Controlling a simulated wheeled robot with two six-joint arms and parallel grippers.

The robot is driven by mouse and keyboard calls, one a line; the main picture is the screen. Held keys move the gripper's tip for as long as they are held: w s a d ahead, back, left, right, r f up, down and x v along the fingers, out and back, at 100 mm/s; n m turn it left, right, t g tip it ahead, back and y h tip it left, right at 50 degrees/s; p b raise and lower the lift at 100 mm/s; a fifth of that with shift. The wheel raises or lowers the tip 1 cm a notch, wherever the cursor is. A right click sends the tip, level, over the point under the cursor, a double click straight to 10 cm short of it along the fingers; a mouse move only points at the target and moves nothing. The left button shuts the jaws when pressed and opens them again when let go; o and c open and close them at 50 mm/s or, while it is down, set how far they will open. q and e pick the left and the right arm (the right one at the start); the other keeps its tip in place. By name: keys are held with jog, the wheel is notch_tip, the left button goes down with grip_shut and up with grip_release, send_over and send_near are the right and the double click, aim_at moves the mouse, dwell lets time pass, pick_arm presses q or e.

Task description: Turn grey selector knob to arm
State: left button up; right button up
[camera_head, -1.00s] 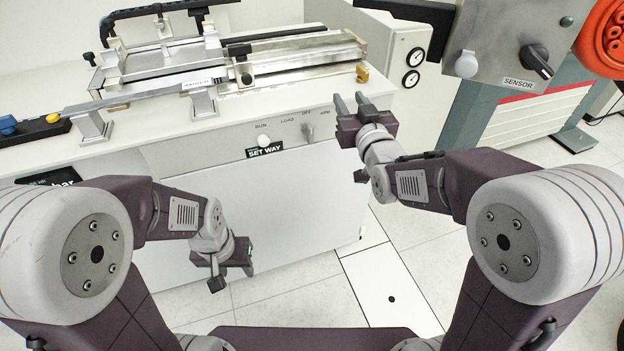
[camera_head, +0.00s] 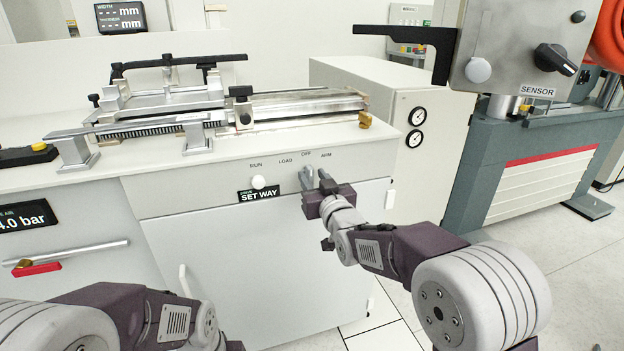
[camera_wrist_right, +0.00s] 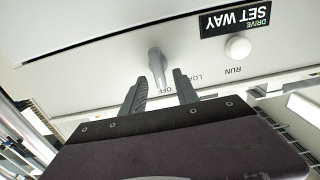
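The grey selector knob (camera_head: 306,174) is on the front panel below the OFF label, among the labels RUN, LOAD, OFF and ARM. In the right wrist view, the knob (camera_wrist_right: 157,62) stands out from the panel in the gap between the fingertips, lying a little slanted in the picture. My right gripper (camera_head: 317,178) is at the panel by the knob and partly covers it in the head view. In the right wrist view, its two fingers (camera_wrist_right: 160,82) are apart, one on each side of the knob's near end, with no clear contact. My left gripper is mostly cut off at the bottom edge.
A white button (camera_head: 258,182) sits left of the knob above the SET WAY label (camera_head: 259,195). The bench top above carries a metal rail fixture (camera_head: 270,108). A box with two gauges (camera_head: 417,116) stands at right. The panel below is clear.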

jog(key=shift+w+a, duration=0.2)
jog(key=shift+w, duration=0.45)
grip_shut()
jog(key=m, duration=0.2)
jog(key=m+b, duration=0.1)
jog(key=m, duration=0.1)
jog(key=shift+d, duration=0.25)
jog(key=m, duration=0.4)
jog(key=shift+w+d+f+m, duration=0.15)
jog(key=shift+d+m, duration=0.1)
jog(key=shift+m, duration=0.15)
grip_release()
